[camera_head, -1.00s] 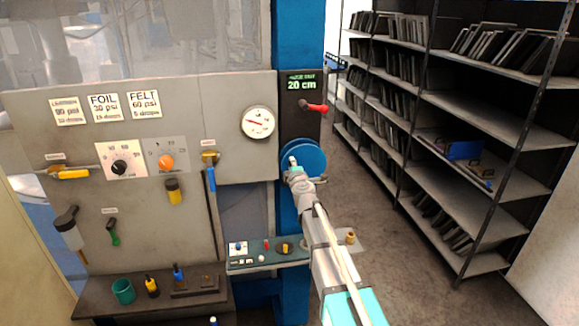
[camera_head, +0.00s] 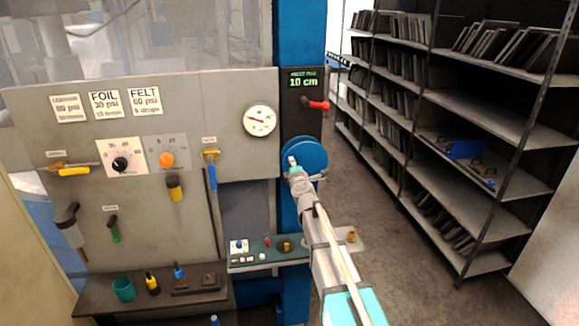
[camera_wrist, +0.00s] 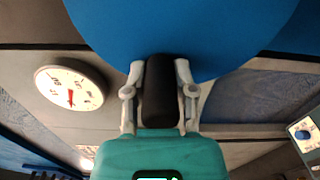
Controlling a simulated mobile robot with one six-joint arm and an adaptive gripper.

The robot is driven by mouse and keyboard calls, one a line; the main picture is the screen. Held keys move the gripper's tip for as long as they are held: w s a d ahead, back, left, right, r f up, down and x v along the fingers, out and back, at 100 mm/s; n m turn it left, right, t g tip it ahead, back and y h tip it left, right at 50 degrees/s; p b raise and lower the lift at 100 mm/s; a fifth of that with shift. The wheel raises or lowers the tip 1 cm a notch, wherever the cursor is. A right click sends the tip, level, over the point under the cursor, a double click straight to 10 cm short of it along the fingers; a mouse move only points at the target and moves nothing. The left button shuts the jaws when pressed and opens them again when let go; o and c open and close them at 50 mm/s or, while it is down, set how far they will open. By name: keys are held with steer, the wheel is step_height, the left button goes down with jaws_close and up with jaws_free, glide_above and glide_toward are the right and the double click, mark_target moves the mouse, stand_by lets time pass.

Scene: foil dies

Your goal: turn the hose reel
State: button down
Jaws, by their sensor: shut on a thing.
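The hose reel is a round blue disc (camera_head: 306,155) on the blue post, below a small dark display panel. In the wrist view the blue disc (camera_wrist: 170,25) fills the top. My gripper (camera_head: 298,172) is at the lower left part of the disc, with my arm reaching up from the lower right. In the wrist view my gripper (camera_wrist: 158,95) has its two fingers shut on a black handle (camera_wrist: 159,88), which stands out against the disc. The display (camera_head: 303,80) reads 10 cm. The far end of the handle is hidden against the disc.
A red lever (camera_head: 317,105) sits just above the reel. A round gauge (camera_head: 260,121) is on the grey panel to the left. A small control shelf (camera_head: 268,254) juts out below. Dark shelving (camera_head: 480,105) stands at right, with open floor before it.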

steer(key=shift+s+d, duration=0.1)
steer(key=c, duration=0.5)
jaws_free()
steer(key=shift+o, duration=0.3)
steer(key=shift+s, duration=0.1)
steer(key=s+d, duration=0.2)
steer(key=s, duration=0.9)
steer(key=shift+s, duration=0.3)
